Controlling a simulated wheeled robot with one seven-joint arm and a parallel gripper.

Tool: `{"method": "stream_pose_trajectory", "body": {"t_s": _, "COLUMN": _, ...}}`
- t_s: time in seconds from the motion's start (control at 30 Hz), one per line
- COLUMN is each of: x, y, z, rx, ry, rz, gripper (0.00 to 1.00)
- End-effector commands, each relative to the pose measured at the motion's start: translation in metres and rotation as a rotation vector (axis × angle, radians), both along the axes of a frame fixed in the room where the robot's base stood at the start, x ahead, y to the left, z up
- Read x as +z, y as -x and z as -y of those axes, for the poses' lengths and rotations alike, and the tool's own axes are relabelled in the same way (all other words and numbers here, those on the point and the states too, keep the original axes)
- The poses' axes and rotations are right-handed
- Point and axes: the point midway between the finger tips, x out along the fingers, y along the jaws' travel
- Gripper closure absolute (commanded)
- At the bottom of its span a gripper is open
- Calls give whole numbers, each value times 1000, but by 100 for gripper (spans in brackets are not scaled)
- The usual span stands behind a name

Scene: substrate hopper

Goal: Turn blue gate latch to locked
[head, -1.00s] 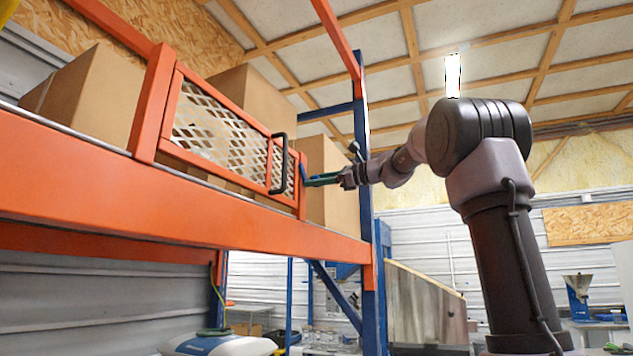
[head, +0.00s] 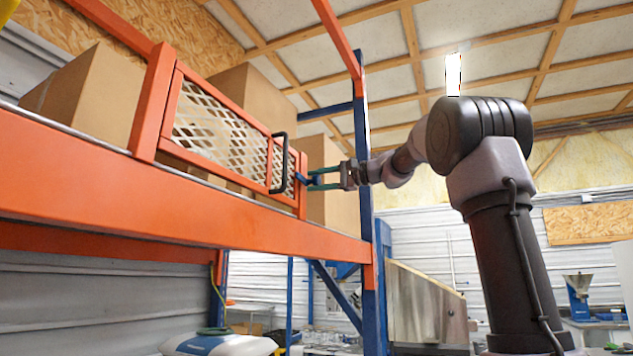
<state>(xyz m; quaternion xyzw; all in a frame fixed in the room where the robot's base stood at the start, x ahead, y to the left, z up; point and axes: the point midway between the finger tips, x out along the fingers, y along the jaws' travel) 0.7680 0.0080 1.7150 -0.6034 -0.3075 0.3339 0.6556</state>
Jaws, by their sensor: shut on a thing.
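The orange gate (head: 220,133) with white mesh is closed across the rack's shelf opening and carries a black pull handle (head: 279,163). The small blue latch (head: 301,178) sits at the gate's right end, beside the orange post. It slants down to the right, and its outer part is partly hidden by the fingers. My gripper (head: 312,181) reaches in from the right. Its two teal fingers show one above the other, shut on the blue latch.
Cardboard boxes (head: 98,95) stand on the shelf behind the gate. The long orange beam (head: 160,205) runs below it. A blue upright (head: 370,250) stands right of the gate, close to my forearm. Open air lies in front of the gate.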

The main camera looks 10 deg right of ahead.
Motion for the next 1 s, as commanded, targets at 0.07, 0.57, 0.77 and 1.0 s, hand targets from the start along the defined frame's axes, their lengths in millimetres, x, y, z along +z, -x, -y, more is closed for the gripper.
{"method": "stream_pose_trajectory", "body": {"t_s": 0.07, "x": -1, "y": 0, "z": 0, "rx": 0, "ry": 19, "rz": 23, "gripper": 100}}
{"method": "stream_pose_trajectory", "body": {"t_s": 0.57, "x": -2, "y": 0, "z": 0, "rx": 0, "ry": 59, "rz": 78, "gripper": 100}}
{"method": "stream_pose_trajectory", "body": {"t_s": 0.77, "x": -2, "y": 0, "z": 0, "rx": 0, "ry": 60, "rz": 78, "gripper": 100}}
{"method": "stream_pose_trajectory", "body": {"t_s": 1.0, "x": -1, "y": 0, "z": 0, "rx": 0, "ry": 59, "rz": 78, "gripper": 25}}
